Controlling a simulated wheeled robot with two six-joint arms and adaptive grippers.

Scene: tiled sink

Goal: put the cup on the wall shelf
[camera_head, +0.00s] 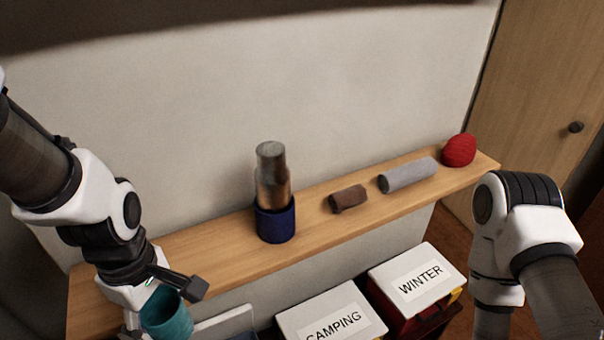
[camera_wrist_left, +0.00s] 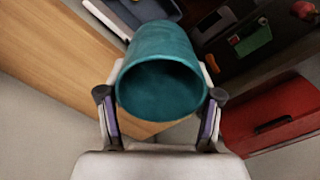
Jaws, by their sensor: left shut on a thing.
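The teal cup (camera_head: 167,314) is at the lower left of the head view, held by my left gripper (camera_head: 168,291). In the left wrist view the cup (camera_wrist_left: 160,75) fills the space between the two fingers of my left gripper (camera_wrist_left: 160,104), with its dark opening facing the camera. The wall shelf (camera_head: 203,245) is a long wooden board running from lower left to upper right. The cup appears at the shelf's front edge in the head view; its height relative to the board is unclear. My right arm is at the right, but its gripper is out of frame.
On the shelf stand a blue holder (camera_head: 276,222) with a metal bottle (camera_head: 272,172) in it, a brown roll (camera_head: 348,198), a grey roll (camera_head: 407,175) and a red yarn ball (camera_head: 459,150). Boxes labelled CAMPING (camera_head: 331,314) and WINTER (camera_head: 417,279) sit below. The shelf's left part is clear.

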